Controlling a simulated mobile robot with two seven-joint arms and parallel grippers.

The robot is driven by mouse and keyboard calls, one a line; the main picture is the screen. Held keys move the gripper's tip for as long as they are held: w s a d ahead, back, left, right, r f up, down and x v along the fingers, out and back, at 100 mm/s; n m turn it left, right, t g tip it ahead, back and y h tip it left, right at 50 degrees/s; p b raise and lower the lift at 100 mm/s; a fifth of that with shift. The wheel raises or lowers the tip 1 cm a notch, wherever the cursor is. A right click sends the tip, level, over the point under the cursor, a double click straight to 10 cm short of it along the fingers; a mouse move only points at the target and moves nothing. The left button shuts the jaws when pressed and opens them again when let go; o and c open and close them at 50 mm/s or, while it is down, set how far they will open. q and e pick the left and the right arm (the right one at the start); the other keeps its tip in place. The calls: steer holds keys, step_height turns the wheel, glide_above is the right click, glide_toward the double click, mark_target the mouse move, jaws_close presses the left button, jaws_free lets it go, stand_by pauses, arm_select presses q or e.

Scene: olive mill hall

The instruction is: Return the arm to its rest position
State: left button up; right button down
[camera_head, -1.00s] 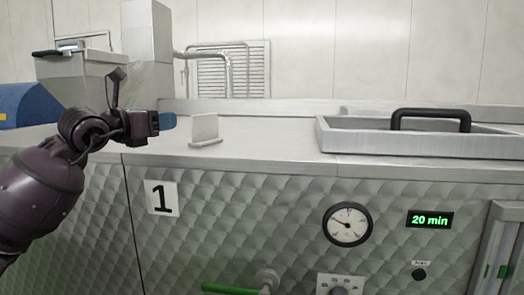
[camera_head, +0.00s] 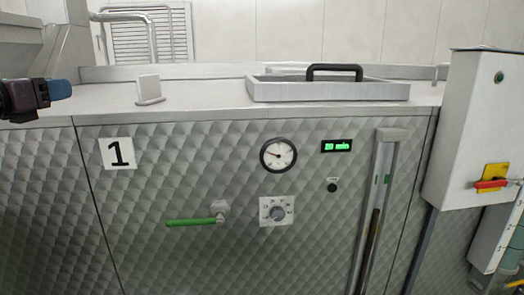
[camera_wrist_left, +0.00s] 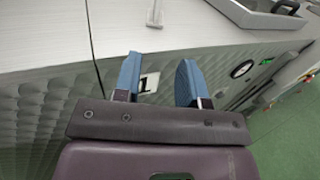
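My left gripper (camera_head: 58,90) shows at the left edge of the head view, level with the machine's steel top. In the left wrist view its two blue fingers (camera_wrist_left: 159,80) stand apart with nothing between them, so it is open and empty. It is in front of the quilted steel machine front, near the label "1" (camera_head: 117,153), which also shows between the fingers in the left wrist view (camera_wrist_left: 149,83). The rest of the left arm is outside the head view. My right gripper is in neither view.
A steel lid with a black handle (camera_head: 328,91) lies on the machine top (camera_head: 205,102). A small upright plate (camera_head: 148,88) stands left of it. A green-handled valve (camera_head: 192,221) sticks out of the front. A control box with a red switch (camera_head: 490,130) stands at right.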

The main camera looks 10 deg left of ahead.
arm_select(q)
steer(key=s+d+n+t+h, duration=0.1)
steer(key=d+n+t+h, duration=0.1)
steer(key=d+h, duration=0.65)
step_height(320, 180, down, 36)
steer(key=s+a+n+y, duration=0.15)
steer(key=n+y, duration=0.95)
steer(key=n, duration=1.5)
steer(key=s+d+f+n+g, duration=0.3)
steer(key=s+d+f, duration=0.1)
steer(key=s+f, duration=0.4)
steer(key=s+d+f+n+g, duration=0.3)
steer(key=s+d+f, duration=0.1)
steer(key=s+f, duration=0.4)
steer(key=s+d+f+n+g, duration=0.2)
steer(key=s+d+f, duration=0.2)
steer(key=s+f, duration=0.4)
step_height(320, 180, down, 2)
steer(key=shift+s+f+n+g, duration=0.25)
steer(key=shift+s+n+g, duration=0.15)
